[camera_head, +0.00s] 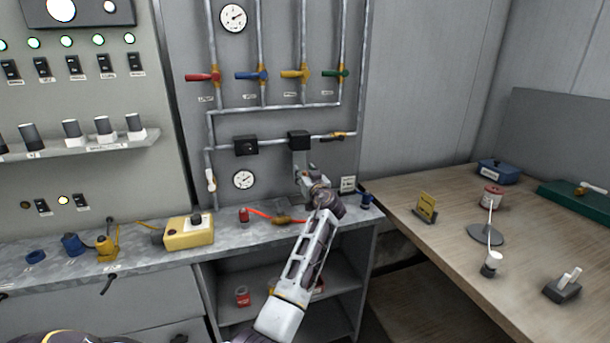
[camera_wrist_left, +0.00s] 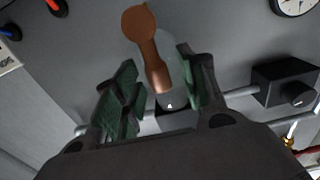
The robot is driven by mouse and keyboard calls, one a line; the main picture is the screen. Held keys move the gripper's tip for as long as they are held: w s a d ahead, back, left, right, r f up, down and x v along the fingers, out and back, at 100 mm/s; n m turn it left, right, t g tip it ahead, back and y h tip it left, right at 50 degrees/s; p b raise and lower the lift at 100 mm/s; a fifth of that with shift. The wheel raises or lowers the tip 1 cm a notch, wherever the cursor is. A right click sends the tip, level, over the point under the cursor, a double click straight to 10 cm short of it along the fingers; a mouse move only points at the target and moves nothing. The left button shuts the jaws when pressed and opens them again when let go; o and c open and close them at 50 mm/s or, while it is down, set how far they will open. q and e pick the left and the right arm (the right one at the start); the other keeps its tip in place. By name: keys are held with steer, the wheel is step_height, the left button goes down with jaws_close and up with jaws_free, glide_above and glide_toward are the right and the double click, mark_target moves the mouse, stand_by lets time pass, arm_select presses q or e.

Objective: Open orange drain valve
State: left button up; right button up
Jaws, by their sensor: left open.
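The valve's orange-brown handle (camera_wrist_left: 148,45) shows in the left wrist view, with a rounded end and a stem running to a grey body. My left gripper (camera_wrist_left: 155,95) is open, its green-padded fingers on either side of the stem and body. I cannot tell whether the pads touch it. In the head view my left gripper (camera_head: 303,172) reaches the pipe panel just below the right black box (camera_head: 299,140) and hides the handle there. My right gripper is not in view.
Red, blue, yellow and green valves sit higher. The metal counter (camera_head: 130,262) below holds a yellow box (camera_head: 188,234). A wooden table (camera_head: 440,255) stands at right.

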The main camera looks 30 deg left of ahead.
arm_select(q)
steer(key=shift+s+d, duration=0.45)
steer(key=shift+d, duration=0.05)
steer(key=v, duration=1)
steer(key=shift+s+d, duration=0.2)
steer(key=shift+s, duration=0.05)
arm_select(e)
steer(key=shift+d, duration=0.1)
arm_select(q)
step_height(320, 180, up, 22)
steer(key=p, duration=2.1)
steer(key=shift+f+p, duration=0.2)
steer(key=shift+p, duration=0.15)
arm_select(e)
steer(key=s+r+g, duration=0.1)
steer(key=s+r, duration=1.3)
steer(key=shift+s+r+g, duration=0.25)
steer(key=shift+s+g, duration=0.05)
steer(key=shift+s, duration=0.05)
arm_select(q)
steer(key=shift+r, duration=0.2)
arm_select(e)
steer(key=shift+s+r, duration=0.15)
